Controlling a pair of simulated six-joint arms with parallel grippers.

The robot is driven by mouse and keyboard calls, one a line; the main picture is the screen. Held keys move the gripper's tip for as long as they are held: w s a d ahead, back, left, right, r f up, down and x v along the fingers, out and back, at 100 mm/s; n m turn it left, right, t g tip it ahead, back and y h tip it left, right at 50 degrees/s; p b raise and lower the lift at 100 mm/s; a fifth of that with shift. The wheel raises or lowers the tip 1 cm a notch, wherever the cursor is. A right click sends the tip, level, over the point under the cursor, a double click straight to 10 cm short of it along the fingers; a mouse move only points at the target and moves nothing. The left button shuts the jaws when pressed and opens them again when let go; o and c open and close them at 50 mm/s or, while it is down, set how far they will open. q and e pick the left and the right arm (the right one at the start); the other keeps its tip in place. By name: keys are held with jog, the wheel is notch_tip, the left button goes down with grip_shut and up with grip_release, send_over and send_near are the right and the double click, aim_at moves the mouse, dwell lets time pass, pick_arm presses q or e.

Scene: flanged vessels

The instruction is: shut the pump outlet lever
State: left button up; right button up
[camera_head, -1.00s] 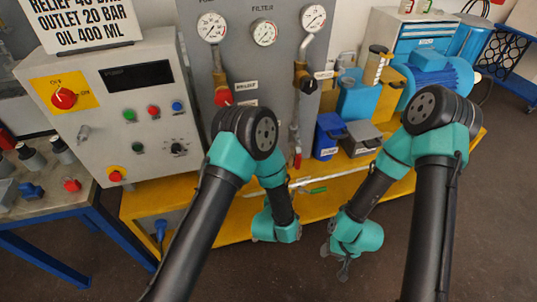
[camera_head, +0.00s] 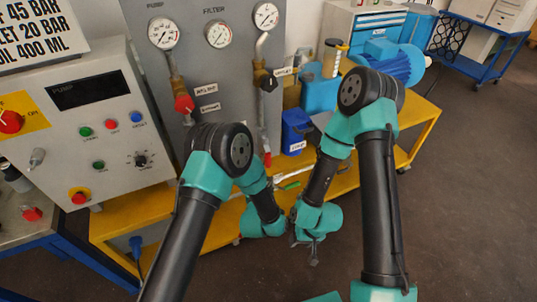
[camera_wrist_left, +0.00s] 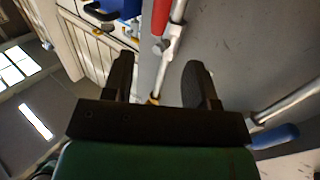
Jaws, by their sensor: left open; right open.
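A grey panel (camera_head: 205,60) carries valves and pipes below its gauges. A red handle (camera_head: 184,104) sits under the left gauge. A black handle (camera_head: 268,82) is on the right pipe, and a small red lever (camera_head: 267,159) is at that pipe's lower end. I cannot tell which is the pump outlet lever. In the left wrist view my left gripper (camera_wrist_left: 160,80) is open, with a metal pipe and a red handle (camera_wrist_left: 160,17) beyond its fingers. Its fingers are hidden in the head view. My right gripper (camera_head: 304,247) is open and empty, low in front of the yellow bench.
The control box (camera_head: 90,125) stands left of the panel. A blue container (camera_head: 296,130) and a blue motor (camera_head: 392,62) stand on the yellow bench (camera_head: 415,140). A green-handled tool (camera_head: 290,185) lies near the bench's front. The floor at right is clear.

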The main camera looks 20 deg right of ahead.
aim_at(268, 154)
pick_arm(q)
jog(key=x, duration=1.4)
jog(key=shift+w, duration=0.15)
jog(key=shift+d, duration=0.1)
jog(key=shift+c, duration=0.4)
grip_shut()
